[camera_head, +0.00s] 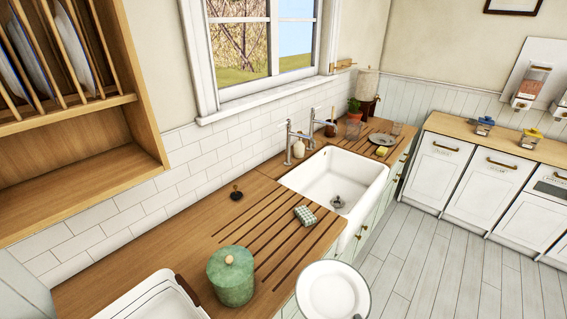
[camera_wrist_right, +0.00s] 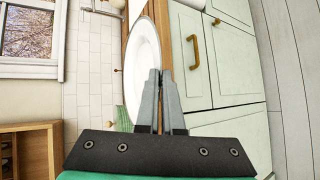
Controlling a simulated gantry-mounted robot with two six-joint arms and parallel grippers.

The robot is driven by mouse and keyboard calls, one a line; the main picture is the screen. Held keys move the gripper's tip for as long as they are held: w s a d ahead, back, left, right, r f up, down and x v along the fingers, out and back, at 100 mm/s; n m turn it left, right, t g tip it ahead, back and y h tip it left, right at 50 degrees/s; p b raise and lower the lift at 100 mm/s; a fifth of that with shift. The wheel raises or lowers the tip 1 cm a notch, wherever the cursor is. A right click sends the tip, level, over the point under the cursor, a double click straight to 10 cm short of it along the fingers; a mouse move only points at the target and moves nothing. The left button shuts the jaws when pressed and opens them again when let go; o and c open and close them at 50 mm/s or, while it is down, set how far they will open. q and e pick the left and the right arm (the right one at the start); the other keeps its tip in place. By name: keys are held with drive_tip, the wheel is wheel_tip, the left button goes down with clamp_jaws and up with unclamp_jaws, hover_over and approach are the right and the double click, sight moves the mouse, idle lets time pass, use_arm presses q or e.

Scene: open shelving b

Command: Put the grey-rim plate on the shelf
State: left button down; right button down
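The grey-rim plate (camera_head: 333,290) is white with a thin grey rim. In the head view it is at the bottom centre, in front of the counter's front edge, its face turned up. In the right wrist view the plate (camera_wrist_right: 143,60) is seen at a slant. My right gripper (camera_wrist_right: 160,75) has its fingers close together at the plate's rim, shut on it. The wooden shelf (camera_head: 75,150) is on the wall at the left, with an empty lower compartment and upright plates in the rack above. My left gripper is in neither view.
A checked cloth (camera_head: 305,215) lies near the white sink (camera_head: 320,180). The floor (camera_head: 440,265) at the right is clear.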

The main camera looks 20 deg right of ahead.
drive_tip(key=w+a+r+n+y, duration=0.1)
drive_tip(key=w+a+n+y, duration=0.15)
drive_tip(key=a, duration=0.65)
drive_tip(key=w+a+r+n+y, duration=0.1)
drive_tip(key=a+n+y, duration=0.2)
drive_tip(key=a, duration=0.7)
drive_tip(key=s+a+n+g+y, duration=0.1)
drive_tip(key=s+a+n+y, duration=0.15)
drive_tip(key=a, duration=0.55)
drive_tip(key=s+a+n+g+y, duration=0.1)
drive_tip(key=s+a+n+y, duration=0.2)
drive_tip(key=a, duration=0.6)
drive_tip(key=s+d+r+m+t+h+p, duration=0.1)
drive_tip(key=d+r+m+h+p, duration=0.1)
drive_tip(key=d+r+p, duration=0.2)
drive_tip(key=s+d+r+m+t+h+p, duration=0.1)
drive_tip(key=d+r+m+h+p, duration=0.2)
drive_tip(key=d+p, duration=0.7)
drive_tip(key=s+d+r+m+h+p, duration=0.1)
drive_tip(key=d+r+m+h+p, duration=0.1)
drive_tip(key=d+r+p, duration=0.5)
drive_tip(key=d+p, duration=0.1)
drive_tip(key=d, duration=0.5)
drive_tip(key=shift+d+m+t, duration=0.4)
